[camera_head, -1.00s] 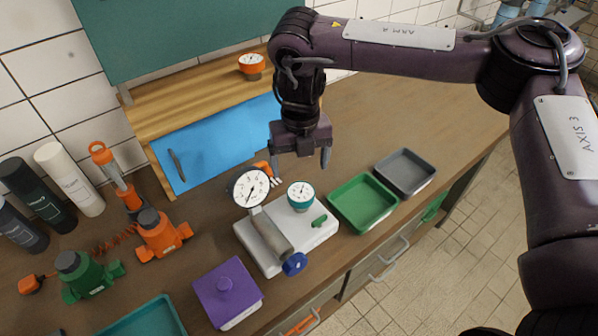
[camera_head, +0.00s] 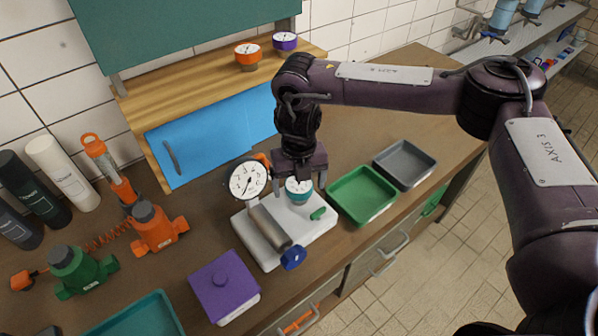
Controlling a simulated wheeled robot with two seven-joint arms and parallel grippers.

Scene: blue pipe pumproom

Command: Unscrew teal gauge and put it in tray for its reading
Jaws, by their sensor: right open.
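The teal gauge (camera_head: 299,191) has a white dial and stands upright on the white base (camera_head: 268,252) of the test stand, right of a larger white-faced gauge (camera_head: 248,180). My right gripper (camera_head: 298,186) points down over the teal gauge with its fingers open, one at each side of it. The gripper hides part of the dial, and I cannot tell whether the fingers touch it. A green tray (camera_head: 362,195), a grey tray (camera_head: 405,164) and a teal tray (camera_head: 140,318) lie empty on the bench where visible. My left gripper is not in view.
The stand has a blue knob (camera_head: 292,257) and a green lever (camera_head: 318,214). A purple lidded box (camera_head: 225,287) stands in front. Orange (camera_head: 248,56) and purple (camera_head: 285,42) gauges sit on the wooden shelf. Orange (camera_head: 157,230) and green (camera_head: 82,270) pumps stand left.

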